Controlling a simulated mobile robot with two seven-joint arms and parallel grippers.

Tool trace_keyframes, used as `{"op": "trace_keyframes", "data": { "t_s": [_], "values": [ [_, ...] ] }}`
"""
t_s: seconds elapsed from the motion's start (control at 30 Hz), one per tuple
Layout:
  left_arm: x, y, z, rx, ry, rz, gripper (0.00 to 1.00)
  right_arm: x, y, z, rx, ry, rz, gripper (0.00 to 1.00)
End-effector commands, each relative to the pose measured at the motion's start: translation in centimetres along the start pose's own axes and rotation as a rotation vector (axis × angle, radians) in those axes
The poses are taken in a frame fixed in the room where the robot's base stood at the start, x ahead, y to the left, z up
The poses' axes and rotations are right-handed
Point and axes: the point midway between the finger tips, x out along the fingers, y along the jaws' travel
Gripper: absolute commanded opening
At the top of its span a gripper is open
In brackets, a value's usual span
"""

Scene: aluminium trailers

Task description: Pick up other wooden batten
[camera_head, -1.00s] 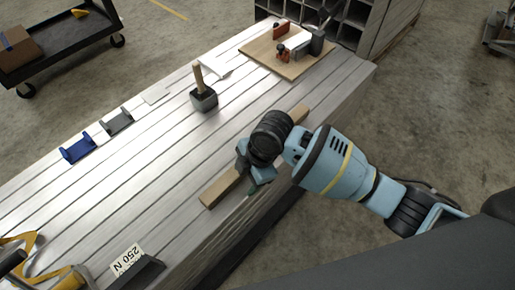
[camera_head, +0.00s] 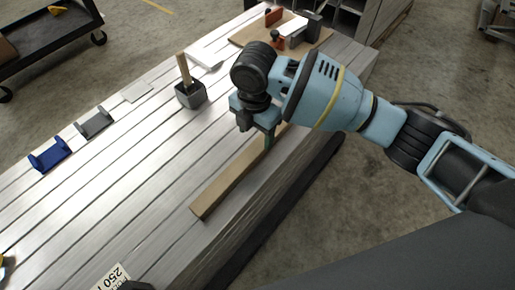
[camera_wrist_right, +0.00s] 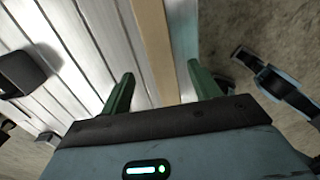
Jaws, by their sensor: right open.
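A long wooden batten (camera_head: 228,182) lies on the slatted aluminium surface near its right edge. Its far part is hidden behind my right arm in the head view. My right gripper (camera_head: 268,138) is over the batten, pointing down. In the right wrist view the green fingers of my right gripper (camera_wrist_right: 160,90) are apart, with the batten (camera_wrist_right: 155,45) running between them and nothing gripped. I cannot tell how high the fingertips are above the surface. My left gripper is not in view.
A mallet (camera_head: 190,94) stands head-down left of my right gripper. A blue bracket (camera_head: 50,155) and a grey bracket (camera_head: 94,122) lie further left. A wooden board (camera_head: 250,33) with clamps lies at the back. A "250" label (camera_head: 112,277) is at the front.

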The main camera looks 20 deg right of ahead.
Motion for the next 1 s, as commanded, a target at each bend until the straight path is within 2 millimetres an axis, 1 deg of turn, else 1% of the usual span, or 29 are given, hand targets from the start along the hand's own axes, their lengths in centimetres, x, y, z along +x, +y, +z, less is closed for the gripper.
{"op": "trace_keyframes", "data": {
  "t_s": [0.03, 0.17, 0.27, 0.5, 0.6, 0.87, 1.0],
  "values": [
    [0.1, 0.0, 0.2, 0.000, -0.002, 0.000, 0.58, 0.3, 0.0, 0.0, 0.000, 0.000, 0.000, 0.62],
    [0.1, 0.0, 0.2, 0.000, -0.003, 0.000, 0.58, 0.3, 0.0, 0.1, 0.001, 0.000, 0.002, 0.62],
    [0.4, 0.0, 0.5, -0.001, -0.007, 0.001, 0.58, 1.0, 0.0, 0.2, 0.001, 0.000, 0.001, 0.62],
    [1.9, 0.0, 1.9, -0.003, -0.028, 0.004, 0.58, 4.4, -0.2, 0.8, 0.001, 0.001, -0.002, 0.62],
    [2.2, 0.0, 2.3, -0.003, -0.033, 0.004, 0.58, 5.4, -0.2, 0.8, 0.001, 0.000, -0.001, 0.62],
    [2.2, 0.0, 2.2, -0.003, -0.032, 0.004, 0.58, 5.4, -0.1, 0.8, 0.000, -0.002, 0.003, 0.62],
    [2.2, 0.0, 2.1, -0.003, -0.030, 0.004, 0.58, 5.4, -0.1, 0.8, 0.000, -0.001, 0.003, 0.43]
  ]
}}
